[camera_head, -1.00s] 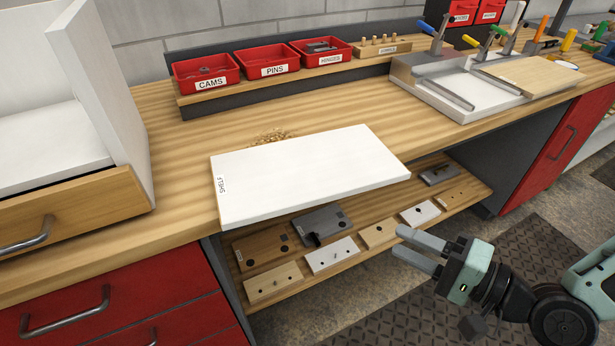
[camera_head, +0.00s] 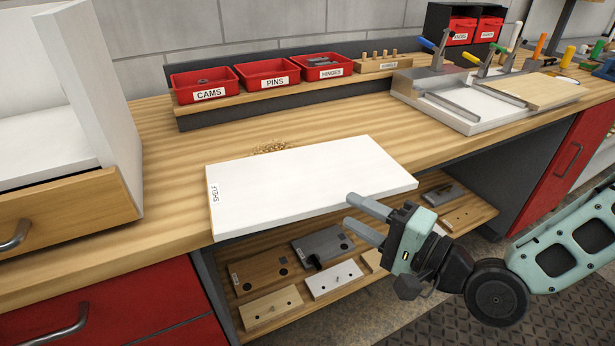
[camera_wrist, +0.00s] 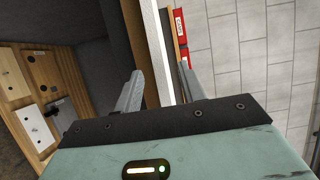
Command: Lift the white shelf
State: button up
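The white shelf (camera_head: 300,182) is a flat rectangular board labelled "SHELF" at its left end. It lies on the wooden workbench (camera_head: 165,225), its front edge reaching past the bench's front edge. My gripper (camera_head: 352,212) is open at that front edge, right of its middle, with its fingers apart. In the wrist view my gripper (camera_wrist: 160,88) has one finger on each side of the board's edge (camera_wrist: 155,50), which runs between them. I cannot tell whether either finger touches the board.
Under the bench a lower shelf (camera_head: 265,325) holds several drilled blocks. Red bins (camera_head: 205,84) stand along the back. A clamping fixture (camera_head: 440,112) is at the back right. A white cabinet (camera_head: 105,95) stands at the left.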

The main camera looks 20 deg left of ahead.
aim_at(333, 194)
jog(key=shift+w+x, duration=0.2)
jog(key=shift+x, duration=1.35)
jog(key=shift+w+x, duration=0.2)
jog(key=shift+x, duration=1.4)
jog(key=shift+d+f, duration=0.1)
jog(key=shift+d, duration=0.05)
grip_shut()
